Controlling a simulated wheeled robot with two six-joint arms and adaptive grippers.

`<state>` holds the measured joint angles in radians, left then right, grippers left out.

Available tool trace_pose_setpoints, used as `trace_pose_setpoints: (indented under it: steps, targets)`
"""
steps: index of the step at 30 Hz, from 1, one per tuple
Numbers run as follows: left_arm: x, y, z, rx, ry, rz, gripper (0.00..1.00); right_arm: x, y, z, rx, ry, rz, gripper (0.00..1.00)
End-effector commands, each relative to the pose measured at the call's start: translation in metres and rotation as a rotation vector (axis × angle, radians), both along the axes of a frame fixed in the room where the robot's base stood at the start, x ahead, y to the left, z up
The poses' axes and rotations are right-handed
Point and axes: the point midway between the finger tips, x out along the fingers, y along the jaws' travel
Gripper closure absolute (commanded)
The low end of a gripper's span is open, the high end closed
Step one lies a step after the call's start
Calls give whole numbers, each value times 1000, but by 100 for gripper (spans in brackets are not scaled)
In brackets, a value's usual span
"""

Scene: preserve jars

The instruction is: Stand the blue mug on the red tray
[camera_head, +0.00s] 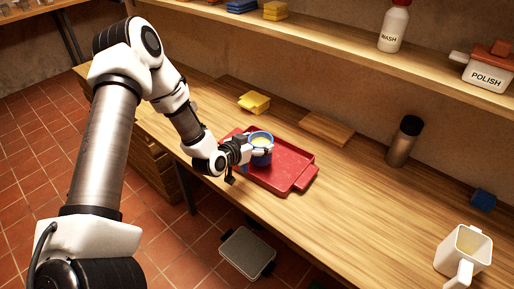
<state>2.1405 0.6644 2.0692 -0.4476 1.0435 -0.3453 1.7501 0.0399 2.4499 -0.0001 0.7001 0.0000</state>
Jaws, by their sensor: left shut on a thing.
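The blue mug (261,140) is upright at the red tray, with something pale yellow showing inside it. My left gripper (257,151) is shut on the mug from its left and front side. The red tray (290,172) lies on the wooden counter, and the mug is over its back left part. I cannot tell whether the mug's base touches the tray, as the gripper hides it. My right gripper is not in view.
A yellow block-like thing (254,102) and a wooden board (327,130) lie behind the tray. A dark-topped bottle (404,142), a blue block (482,200) and a white pitcher (462,252) stand to the right. A shelf (340,40) runs above.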

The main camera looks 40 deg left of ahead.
Motion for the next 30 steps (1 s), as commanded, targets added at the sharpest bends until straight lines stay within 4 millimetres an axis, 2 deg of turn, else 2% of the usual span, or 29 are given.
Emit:
trace_pose_setpoints:
  steps: [1, 4, 14, 15, 16, 17, 28, 30]
  targets:
    - [-2, -2, -13, 1, 9, -4, 88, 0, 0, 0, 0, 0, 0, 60]
    - [-2, -2, -25, 0, 5, -3, 88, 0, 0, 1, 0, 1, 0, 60]
    - [-1, -2, -30, -2, 3, -1, 88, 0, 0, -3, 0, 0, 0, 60]
    - [-2, -2, -30, -2, 4, -1, 15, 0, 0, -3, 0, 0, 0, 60]
    - [-2, -2, -29, -2, 4, -1, 5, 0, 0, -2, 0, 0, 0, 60]
    - [-2, -2, -29, -2, 4, -1, 0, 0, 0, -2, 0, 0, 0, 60]
    - [-2, -2, -25, -2, 4, -1, 0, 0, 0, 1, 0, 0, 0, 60]
    - [-7, -1, -24, -4, 5, 1, 0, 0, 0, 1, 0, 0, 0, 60]
